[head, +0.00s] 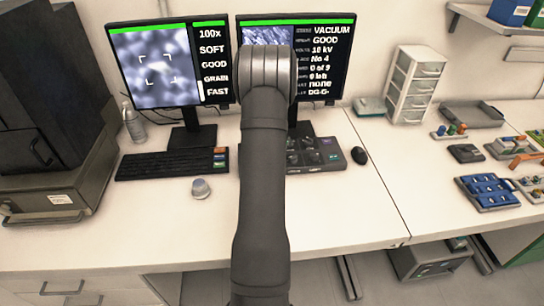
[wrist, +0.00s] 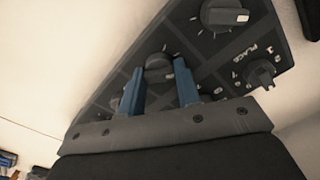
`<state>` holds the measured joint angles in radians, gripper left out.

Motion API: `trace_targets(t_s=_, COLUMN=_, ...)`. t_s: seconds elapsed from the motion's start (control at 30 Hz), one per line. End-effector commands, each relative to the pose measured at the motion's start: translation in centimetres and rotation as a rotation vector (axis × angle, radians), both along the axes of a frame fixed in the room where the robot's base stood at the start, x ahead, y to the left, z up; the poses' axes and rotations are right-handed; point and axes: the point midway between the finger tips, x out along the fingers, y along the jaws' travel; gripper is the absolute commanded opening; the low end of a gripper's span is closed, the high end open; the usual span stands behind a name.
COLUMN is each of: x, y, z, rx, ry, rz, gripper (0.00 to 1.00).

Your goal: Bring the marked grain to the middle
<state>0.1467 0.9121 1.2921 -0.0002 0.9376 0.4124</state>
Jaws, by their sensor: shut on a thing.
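The left monitor (head: 165,63) shows a blurred grey grain picture (head: 135,85) with white corner brackets near its middle. Its text reads 100x, SOFT, GOOD, GRAIN, FAST. I cannot tell which grain is marked. The control panel (head: 330,158) lies below the right monitor, and my arm covers part of it. In the wrist view, my gripper (wrist: 158,67) has its two blue fingers on either side of a dark round knob (wrist: 158,62) on the panel and is shut on it. In the head view my arm hides the gripper.
Other knobs are close by on the panel, one at the top (wrist: 224,14) and one beside the PLACE label (wrist: 260,74). The right monitor (head: 325,60) is partly behind my arm.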

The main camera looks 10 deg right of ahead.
Motion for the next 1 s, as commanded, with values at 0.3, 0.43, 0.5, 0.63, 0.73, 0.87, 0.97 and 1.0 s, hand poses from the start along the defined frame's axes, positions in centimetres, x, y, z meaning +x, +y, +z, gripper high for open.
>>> trace_targets(t_s=0.3, x=0.0, y=0.0, z=0.0, rx=0.0, ry=0.0, rz=-0.001, gripper=0.52)
trace_targets(t_s=0.43, x=0.0, y=0.0, z=0.1, rx=0.0, ry=0.0, rz=-0.001, gripper=0.52)
trace_targets(t_s=0.5, x=0.0, y=0.0, z=0.4, rx=0.0, ry=-0.001, rz=-0.001, gripper=0.52)
trace_targets(t_s=0.63, x=0.1, y=0.0, z=2.1, rx=0.0, ry=-0.004, rz=-0.001, gripper=0.52)
trace_targets(t_s=0.73, x=0.1, y=0.0, z=4.3, rx=-0.001, ry=-0.005, rz=-0.001, gripper=0.52)
trace_targets(t_s=0.87, x=0.1, y=0.0, z=7.5, rx=-0.001, ry=-0.005, rz=-0.001, gripper=0.52)
trace_targets(t_s=0.97, x=0.1, y=0.0, z=10.0, rx=-0.001, ry=-0.005, rz=-0.001, gripper=0.52)
trace_targets(t_s=1.0, x=0.1, y=0.0, z=11.0, rx=0.0, ry=-0.006, rz=-0.001, gripper=0.52)
